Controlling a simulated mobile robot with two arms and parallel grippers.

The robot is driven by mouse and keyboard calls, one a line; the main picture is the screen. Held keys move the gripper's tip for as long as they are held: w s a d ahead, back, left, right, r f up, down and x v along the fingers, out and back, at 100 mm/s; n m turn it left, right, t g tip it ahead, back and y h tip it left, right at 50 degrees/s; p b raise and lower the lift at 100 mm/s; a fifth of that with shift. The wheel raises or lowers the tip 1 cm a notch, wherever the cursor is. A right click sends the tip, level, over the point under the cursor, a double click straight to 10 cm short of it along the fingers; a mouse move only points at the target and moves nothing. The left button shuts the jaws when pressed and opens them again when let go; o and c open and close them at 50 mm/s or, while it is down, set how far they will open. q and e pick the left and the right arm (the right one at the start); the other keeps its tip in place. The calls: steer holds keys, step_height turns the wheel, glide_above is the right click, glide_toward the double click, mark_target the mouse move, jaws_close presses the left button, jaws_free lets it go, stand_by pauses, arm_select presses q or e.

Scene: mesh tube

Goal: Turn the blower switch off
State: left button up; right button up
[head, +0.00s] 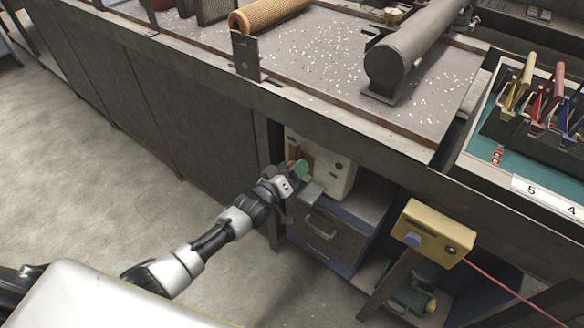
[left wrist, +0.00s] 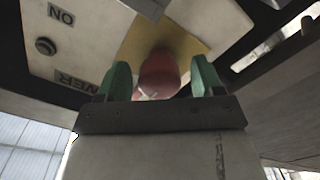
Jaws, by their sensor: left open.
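The blower switch box (head: 338,172) is a pale panel under the bench, partly hidden by my left gripper (head: 293,171). In the left wrist view the panel (left wrist: 85,28) shows upside-down lettering "ON" and part of another label. A red switch handle (left wrist: 158,76) stands out from a yellow plate (left wrist: 188,38). The open green fingers of my left gripper (left wrist: 162,79) lie one on each side of the red handle, with gaps visible. Whether they touch it cannot be told. The handle is mostly hidden in the head view. My right gripper is not in view.
A grey drawer (head: 325,232) with a handle sits below the panel. A yellow box (head: 432,232) on a post, with a red cable, stands to the right. The bench top (head: 330,50) overhangs above. Open floor (head: 90,170) lies to the left.

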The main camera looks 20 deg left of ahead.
arm_select(q)
steer(key=p+v, duration=0.1)
steer(key=v, duration=0.9)
steer(key=shift+s+a, duration=0.2)
steer(key=shift+s, duration=0.15)
